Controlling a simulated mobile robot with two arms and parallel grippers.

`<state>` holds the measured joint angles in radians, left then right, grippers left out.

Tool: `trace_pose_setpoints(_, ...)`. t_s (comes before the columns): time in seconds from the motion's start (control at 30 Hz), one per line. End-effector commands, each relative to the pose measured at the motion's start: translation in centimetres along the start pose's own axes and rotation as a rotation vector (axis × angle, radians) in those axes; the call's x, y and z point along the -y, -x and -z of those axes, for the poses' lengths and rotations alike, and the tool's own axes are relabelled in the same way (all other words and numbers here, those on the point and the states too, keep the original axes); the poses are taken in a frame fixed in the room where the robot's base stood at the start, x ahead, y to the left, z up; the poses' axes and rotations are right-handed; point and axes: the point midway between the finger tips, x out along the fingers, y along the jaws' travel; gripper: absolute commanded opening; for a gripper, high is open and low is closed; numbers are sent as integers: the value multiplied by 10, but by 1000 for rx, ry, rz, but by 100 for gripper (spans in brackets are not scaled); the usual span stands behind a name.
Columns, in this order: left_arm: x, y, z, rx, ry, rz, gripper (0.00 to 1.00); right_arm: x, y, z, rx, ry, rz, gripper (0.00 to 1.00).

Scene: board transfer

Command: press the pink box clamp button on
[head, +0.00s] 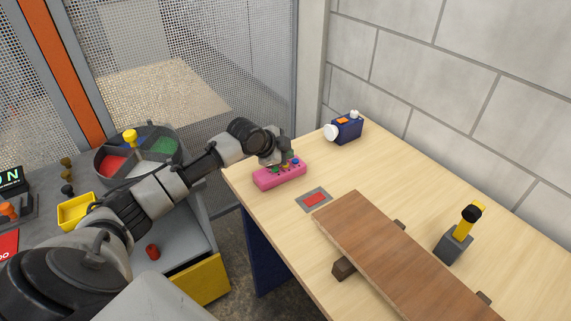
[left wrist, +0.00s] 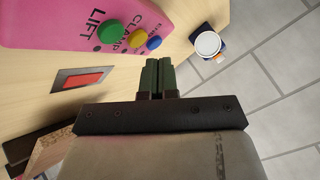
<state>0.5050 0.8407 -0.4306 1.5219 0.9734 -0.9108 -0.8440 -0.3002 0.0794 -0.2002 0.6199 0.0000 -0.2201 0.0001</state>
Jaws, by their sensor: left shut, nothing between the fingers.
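The pink button box (head: 279,177) sits near the far left edge of the wooden table. In the left wrist view the pink box (left wrist: 70,20) fills the top left, with the words LIFT and CLAMP readable and a third label too small to read. A green button (left wrist: 111,31), a yellow button (left wrist: 137,38) and a blue button (left wrist: 154,42) stand in a row on it. The yellow one is closest to the word CLAMP. My left gripper (head: 284,158) is over the box; its closed fingers (left wrist: 157,76) are empty. Whether they touch a button cannot be told. My right gripper is out of view.
A red pad on a grey plate (head: 314,199) and a long brown board (head: 390,255) on dark supports lie nearer on the table. A blue device (head: 347,131) stands behind the box. A yellow-handled lever (head: 458,235) stands at right. A wall runs along the back.

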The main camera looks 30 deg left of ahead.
Motion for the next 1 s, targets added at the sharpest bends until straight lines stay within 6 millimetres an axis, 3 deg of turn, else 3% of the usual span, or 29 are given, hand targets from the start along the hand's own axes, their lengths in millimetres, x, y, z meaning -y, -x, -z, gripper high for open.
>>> trace_pose_setpoints(1.0, -7, -9, -7, 0, 0, -1, 0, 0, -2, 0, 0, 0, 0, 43)
